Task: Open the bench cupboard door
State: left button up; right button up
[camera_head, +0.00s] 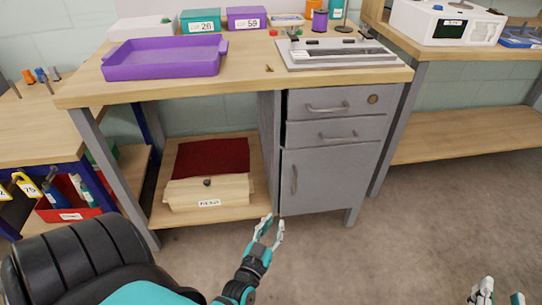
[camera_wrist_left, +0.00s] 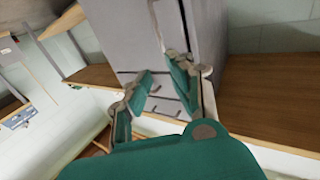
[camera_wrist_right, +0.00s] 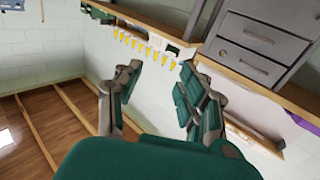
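The bench cupboard door (camera_head: 325,182) is a grey panel below two drawers under the workbench, and it looks shut. Its upright bar handle (camera_head: 294,179) is near the door's left edge. My left gripper (camera_head: 274,220) is low in front of the cupboard, by the door's lower left corner, and appears apart from the handle. In the left wrist view the left gripper (camera_wrist_left: 158,66) has its fingers apart with nothing between them, and the grey cupboard (camera_wrist_left: 210,40) is beyond. My right gripper (camera_head: 500,296) is at the bottom right, far from the door; its fingers (camera_wrist_right: 160,68) are apart and empty.
A purple tray (camera_head: 165,58) is on the bench top (camera_head: 245,82). Bench legs (camera_head: 365,185) flank the cupboard. The floor (camera_head: 400,240) in front is clear.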

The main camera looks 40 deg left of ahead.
pick_arm(q)
jog(key=shift+v, duration=0.8)
pick_arm(e)
jog(key=shift+r, duration=0.25)
pick_arm(q)
jog(key=shift+p, duration=0.4)
pick_arm(e)
notch_tip(320, 180, down, 6)
jog(key=s+d+g+h, duration=0.1)
jog(key=g, duration=0.2)
jog(key=shift+s, duration=0.15)
